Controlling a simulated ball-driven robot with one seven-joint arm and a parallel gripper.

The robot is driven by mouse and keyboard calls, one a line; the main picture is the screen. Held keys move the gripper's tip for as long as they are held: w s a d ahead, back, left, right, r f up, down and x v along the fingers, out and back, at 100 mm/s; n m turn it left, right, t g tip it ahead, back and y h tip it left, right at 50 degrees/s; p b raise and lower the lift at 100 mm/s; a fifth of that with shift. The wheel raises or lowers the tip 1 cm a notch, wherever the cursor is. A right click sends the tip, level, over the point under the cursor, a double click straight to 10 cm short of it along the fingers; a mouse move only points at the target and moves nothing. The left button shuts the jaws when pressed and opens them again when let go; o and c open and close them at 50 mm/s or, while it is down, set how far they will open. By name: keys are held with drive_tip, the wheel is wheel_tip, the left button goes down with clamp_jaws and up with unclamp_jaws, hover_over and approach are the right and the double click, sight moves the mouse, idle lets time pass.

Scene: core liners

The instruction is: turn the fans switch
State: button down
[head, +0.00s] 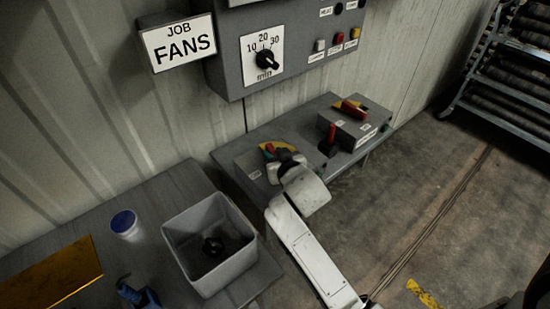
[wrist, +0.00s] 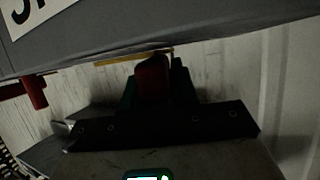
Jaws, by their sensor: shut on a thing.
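A grey switch box (head: 252,168) with a red, yellow and green plate (head: 268,150) stands on the grey bench in the head view. Its small label is too small to read, so I cannot confirm that it is the fans switch. My gripper (head: 280,158) is over this box and hides most of its switch. In the wrist view, a red handle (wrist: 153,78) sits between the dark fingers of my gripper (wrist: 155,88), which is shut on it. A sign (head: 180,44) on the wall reads "JOB FANS".
A second switch box (head: 362,138) with a red handle (head: 352,108) stands to the right, near an upright red lever (head: 332,133). A control panel (head: 228,72) with a dial (head: 266,60) is above. A grey bin (head: 190,222) is at lower left. A pipe rack (head: 505,110) stands far right.

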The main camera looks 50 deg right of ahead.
drive_tip(key=shift+m+g+h+b, duration=0.3)
drive_tip(key=shift+m+b, duration=0.1)
drive_tip(key=shift+f, duration=0.1)
drive_tip(key=c, duration=1)
unclamp_jaws()
drive_tip(key=shift+o, duration=0.2)
drive_tip(key=v, duration=1)
drive_tip(key=shift+s+a+b, duration=0.25)
drive_tip(key=shift+s+b, duration=0.05)
drive_tip(key=shift+b, duration=0.05)
